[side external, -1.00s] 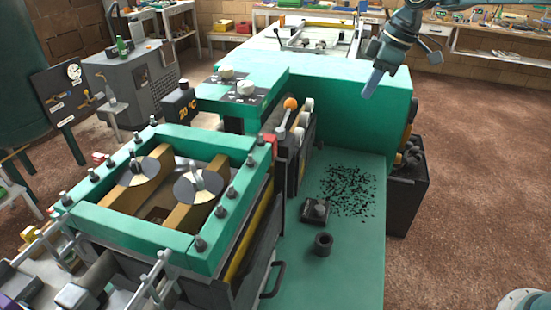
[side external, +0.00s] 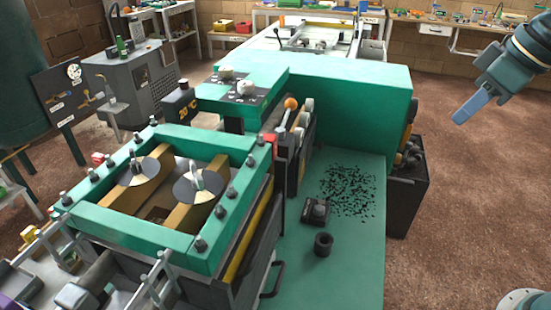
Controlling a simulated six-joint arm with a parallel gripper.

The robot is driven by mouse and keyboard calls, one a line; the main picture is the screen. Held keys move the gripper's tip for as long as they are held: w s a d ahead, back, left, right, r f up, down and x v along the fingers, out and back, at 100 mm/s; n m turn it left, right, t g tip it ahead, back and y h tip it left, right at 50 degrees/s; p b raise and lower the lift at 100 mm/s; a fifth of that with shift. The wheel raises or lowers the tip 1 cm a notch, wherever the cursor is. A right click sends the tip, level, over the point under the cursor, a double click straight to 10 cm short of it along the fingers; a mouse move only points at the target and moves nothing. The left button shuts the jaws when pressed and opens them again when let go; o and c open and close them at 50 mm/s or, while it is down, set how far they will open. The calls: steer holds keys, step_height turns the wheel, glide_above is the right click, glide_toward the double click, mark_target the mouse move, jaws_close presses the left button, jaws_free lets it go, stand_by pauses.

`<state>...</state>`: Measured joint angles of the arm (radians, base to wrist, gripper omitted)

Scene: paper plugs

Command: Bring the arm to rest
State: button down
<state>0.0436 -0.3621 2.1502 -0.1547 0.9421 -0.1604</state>
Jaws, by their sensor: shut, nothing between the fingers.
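My gripper (side external: 470,105) is at the upper right of the side external view. Its blue-grey fingers are together, pointing down and to the left, with nothing held. It hangs in the air over the brown floor, to the right of the green machine (side external: 340,90) and apart from it. Part of my arm runs out of the picture at the right edge.
The machine's green table (side external: 340,270) bears dark scattered bits (side external: 348,190), a small black block (side external: 317,212) and a dark ring (side external: 323,244). An orange-knobbed lever (side external: 290,103) stands beside it. A dark bin (side external: 408,185) stands at the machine's right. The brown floor (side external: 480,200) at right is clear.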

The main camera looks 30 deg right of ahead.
steer(key=s+f+m, duration=0.1)
steer(key=s+f, duration=0.1)
steer(key=s, duration=0.3)
steer(key=s+d+f+m+h, duration=0.1)
steer(key=s+f+m, duration=0.1)
steer(key=s, duration=0.4)
steer(key=shift+d+f+t, duration=0.25)
steer(key=shift+f+t, duration=0.1)
steer(key=shift+t, duration=0.05)
